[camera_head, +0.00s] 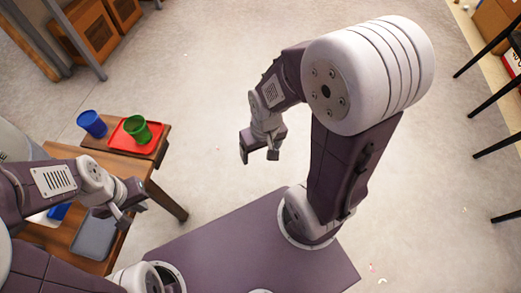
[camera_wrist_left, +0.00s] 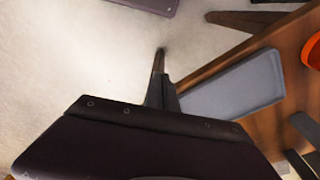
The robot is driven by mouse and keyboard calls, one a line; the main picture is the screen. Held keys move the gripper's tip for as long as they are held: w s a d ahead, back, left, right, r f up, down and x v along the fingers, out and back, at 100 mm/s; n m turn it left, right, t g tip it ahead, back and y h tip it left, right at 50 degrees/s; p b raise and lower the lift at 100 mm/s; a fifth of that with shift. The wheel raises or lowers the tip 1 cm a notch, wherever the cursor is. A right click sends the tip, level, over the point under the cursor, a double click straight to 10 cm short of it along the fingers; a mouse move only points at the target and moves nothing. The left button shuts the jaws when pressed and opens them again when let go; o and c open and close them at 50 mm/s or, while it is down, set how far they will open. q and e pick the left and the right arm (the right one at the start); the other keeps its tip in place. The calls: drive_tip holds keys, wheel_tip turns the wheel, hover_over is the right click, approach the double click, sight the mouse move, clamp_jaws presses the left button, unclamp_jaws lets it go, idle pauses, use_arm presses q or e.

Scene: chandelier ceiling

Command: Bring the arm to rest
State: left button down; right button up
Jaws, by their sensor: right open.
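My right arm stands raised at the centre right of the head view, bent over. Its gripper (camera_head: 258,154) hangs over bare floor, open and empty, apart from any object. My left arm comes in from the left. Its gripper (camera_head: 132,212) is above the front edge of the wooden table, near a grey tray (camera_head: 95,238). I cannot tell how far apart its fingers are, and I see nothing held in it. The grey tray also shows in the left wrist view (camera_wrist_left: 232,88), below and beside the gripper.
A blue cup (camera_head: 91,124) and a green cup (camera_head: 137,128) stand at the table's far end, the green one on a red tray (camera_head: 121,139). A blue item (camera_head: 60,211) is partly hidden by my left arm. Black furniture legs (camera_head: 490,100) stand at right. The middle floor is clear.

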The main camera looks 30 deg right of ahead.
wheel_tip(320, 180, up, 35)
drive_tip(key=p, duration=3.4)
drive_tip(key=shift+f, duration=0.2)
